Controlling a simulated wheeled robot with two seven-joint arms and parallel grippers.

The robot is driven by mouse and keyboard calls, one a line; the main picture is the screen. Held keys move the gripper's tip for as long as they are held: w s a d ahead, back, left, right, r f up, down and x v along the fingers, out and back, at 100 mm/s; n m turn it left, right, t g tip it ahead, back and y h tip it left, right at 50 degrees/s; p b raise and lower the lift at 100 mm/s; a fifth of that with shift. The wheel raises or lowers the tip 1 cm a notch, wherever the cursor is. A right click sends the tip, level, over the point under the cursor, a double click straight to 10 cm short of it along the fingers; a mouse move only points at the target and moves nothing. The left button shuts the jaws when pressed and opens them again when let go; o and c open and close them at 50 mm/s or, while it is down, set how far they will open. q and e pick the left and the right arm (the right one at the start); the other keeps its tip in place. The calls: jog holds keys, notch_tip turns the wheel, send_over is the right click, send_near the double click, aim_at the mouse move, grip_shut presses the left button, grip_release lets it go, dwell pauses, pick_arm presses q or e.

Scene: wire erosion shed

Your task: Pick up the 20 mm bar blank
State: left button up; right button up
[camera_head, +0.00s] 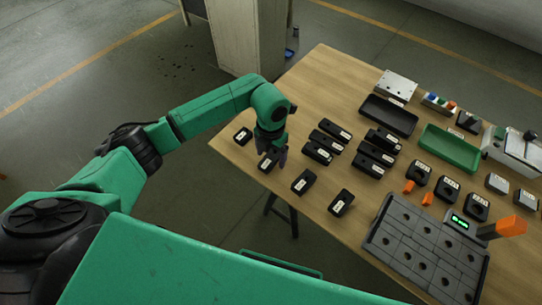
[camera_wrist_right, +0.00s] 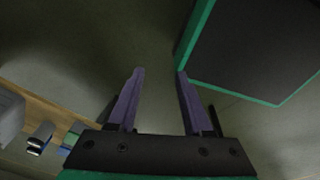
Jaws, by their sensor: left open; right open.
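Several black labelled blocks lie on the wooden table in the head view. The labels are too small to read, so I cannot tell which one is the 20 mm bar blank. My left gripper (camera_head: 272,150) points down over one small black block (camera_head: 265,166) near the table's left edge and partly hides it. The jaws are open; I cannot tell whether they are around the block or just above it. My right gripper (camera_wrist_right: 160,72) shows in the right wrist view, open and empty, over the floor away from the blocks.
Single blocks (camera_head: 243,136), (camera_head: 304,181) and (camera_head: 341,203) stand near the left gripper along the table (camera_head: 308,226). Longer blocks (camera_head: 335,130) lie further right. A black tray (camera_head: 388,115), a green tray (camera_head: 449,148) and a grey slotted plate (camera_head: 408,245) take up the right side.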

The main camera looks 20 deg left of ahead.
pick_arm(q)
jog(key=shift+w, duration=0.1)
jog(key=c, duration=1.3)
grip_shut()
jog(key=shift+d+r, duration=0.1)
